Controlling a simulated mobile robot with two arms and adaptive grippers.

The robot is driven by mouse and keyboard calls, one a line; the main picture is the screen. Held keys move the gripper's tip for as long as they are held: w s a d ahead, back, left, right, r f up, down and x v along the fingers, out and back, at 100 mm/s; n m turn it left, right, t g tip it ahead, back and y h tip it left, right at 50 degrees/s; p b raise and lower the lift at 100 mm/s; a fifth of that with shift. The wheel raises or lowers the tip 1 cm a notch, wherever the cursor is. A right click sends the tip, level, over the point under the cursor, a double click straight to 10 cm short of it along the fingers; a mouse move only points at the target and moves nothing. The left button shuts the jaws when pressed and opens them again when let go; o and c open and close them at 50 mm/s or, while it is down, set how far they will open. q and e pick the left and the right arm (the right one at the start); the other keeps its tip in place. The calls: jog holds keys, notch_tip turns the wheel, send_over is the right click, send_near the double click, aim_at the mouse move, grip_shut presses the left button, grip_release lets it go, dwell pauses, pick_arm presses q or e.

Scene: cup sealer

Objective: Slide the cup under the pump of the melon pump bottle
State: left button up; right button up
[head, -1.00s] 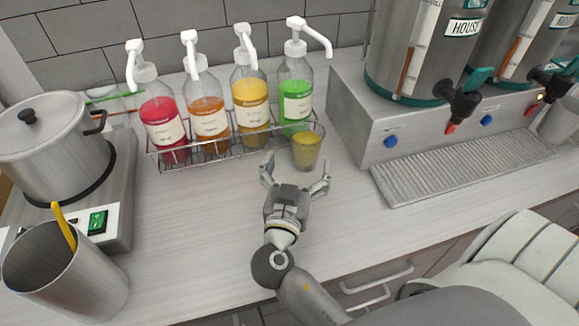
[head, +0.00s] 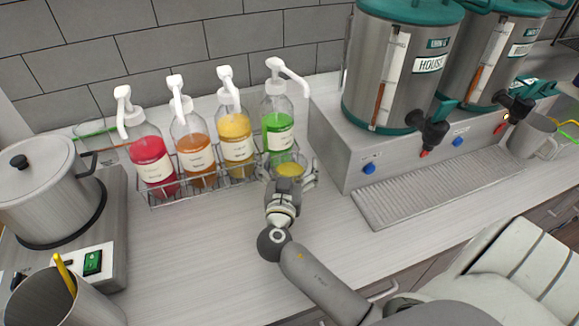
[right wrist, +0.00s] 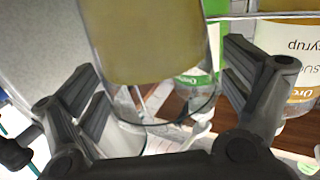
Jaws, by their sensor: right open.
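The cup (head: 291,169), clear with yellow content, stands on the counter just in front of the bottle rack. The bottle with green syrup (head: 278,131), likely the melon one, is right behind it at the rack's right end. Its white pump (head: 287,71) points its spout to the right. My right gripper (head: 289,178) is open, with its fingers on either side of the cup. In the right wrist view the cup (right wrist: 147,45) sits between the spread fingers, with a gap at the right finger. The cup's lower part is hidden in the head view. My left gripper is out of view.
The wire rack (head: 160,200) also holds red (head: 152,160), orange (head: 195,150) and yellow (head: 236,140) bottles. A metal dispenser base with a drip tray (head: 440,190) stands close on the right. A pot (head: 45,195) is at far left.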

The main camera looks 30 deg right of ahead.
jog(key=c, duration=1.3)
jog(key=shift+s+d+b, duration=0.15)
jog(key=shift+d+b, duration=0.2)
jog(key=shift+d, duration=0.7)
jog(key=shift+s+d+b, duration=0.1)
jog(key=shift+d+b, duration=0.2)
jog(key=shift+d, duration=0.75)
jog(key=o, duration=1.3)
jog(key=shift+o, duration=0.2)
send_near(305, 161)
jog(key=shift+s+a+f, duration=0.1)
jog(key=shift+s+a, duration=0.35)
